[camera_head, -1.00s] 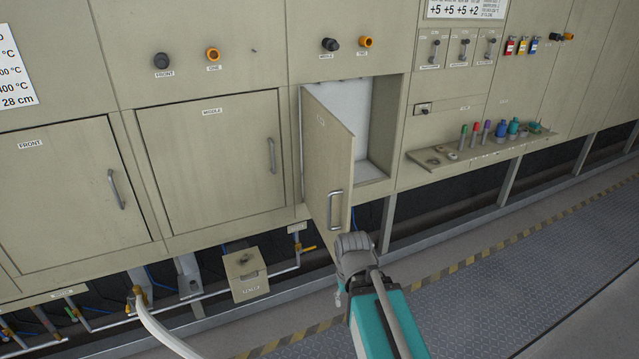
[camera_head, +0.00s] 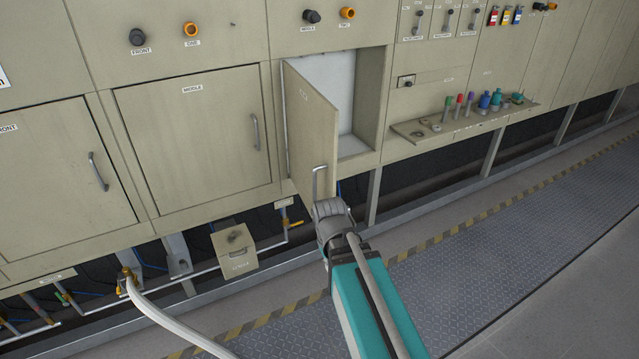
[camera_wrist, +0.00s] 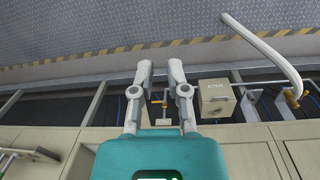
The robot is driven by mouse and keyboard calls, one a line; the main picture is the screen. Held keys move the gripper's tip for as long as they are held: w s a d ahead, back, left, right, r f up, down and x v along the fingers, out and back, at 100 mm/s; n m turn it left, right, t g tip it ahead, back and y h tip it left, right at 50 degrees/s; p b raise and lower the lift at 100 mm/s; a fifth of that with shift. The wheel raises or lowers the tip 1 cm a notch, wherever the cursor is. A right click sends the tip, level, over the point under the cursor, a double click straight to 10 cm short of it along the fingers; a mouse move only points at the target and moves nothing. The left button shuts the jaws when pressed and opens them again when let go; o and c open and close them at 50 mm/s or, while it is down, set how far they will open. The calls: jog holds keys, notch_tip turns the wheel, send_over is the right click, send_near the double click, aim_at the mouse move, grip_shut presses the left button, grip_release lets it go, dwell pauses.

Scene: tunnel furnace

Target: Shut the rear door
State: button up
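The rear door (camera_head: 308,135) is a beige panel hinged on its left side. It stands open, swung outward from the cabinet, and the pale interior (camera_head: 340,95) shows behind it. Its metal handle (camera_head: 319,181) is near the lower free edge. My arm's grey wrist part reaches up to just below the handle in the head view and hides my fingers there. In the wrist view my gripper (camera_wrist: 161,68) has its two fingers apart, with nothing seen between the tips. I cannot make out the door in the wrist view or tell whether I touch it.
The closed middle door (camera_head: 195,150) is to the left. A ledge (camera_head: 465,122) with several coloured bottles and pens is to the right. Below hang a small box (camera_head: 234,250), pipes and a white hose (camera_head: 170,320).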

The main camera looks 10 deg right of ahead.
jog(key=w+a+r+n+h+p, duration=0.1)
jog(key=w+r+n, duration=0.1)
jog(key=w+n, duration=0.1)
jog(key=w+r+n+h+p, duration=0.1)
jog(key=w+r+n+p, duration=0.1)
jog(key=w+n, duration=0.1)
jog(key=w+a+r+n+h+p, duration=0.1)
jog(key=w+r+n+h+p, duration=0.1)
jog(key=w+r+n, duration=0.1)
jog(key=shift+w+a+r, duration=0.1)
jog(key=shift+w+a, duration=0.25)
jog(key=shift+w, duration=0.35)
grip_shut()
jog(key=w+a+r+n+t+h+p, duration=0.1)
jog(key=w+a+r+n+h+p, duration=0.3)
jog(key=w+r+n, duration=0.4)
jog(key=shift+w+a+n, duration=0.2)
jog(key=shift+a+n, duration=0.3)
jog(key=shift+a, duration=0.4)
jog(key=shift+d+f, duration=0.1)
jog(key=shift+f, duration=0.05)
jog(key=b, duration=0.7)
send_near(331, 196)
jog(key=a+f+x, duration=0.1)
jog(key=x, duration=0.4)
jog(key=shift+s+d+f, duration=0.1)
jog(key=shift+d, duration=1.05)
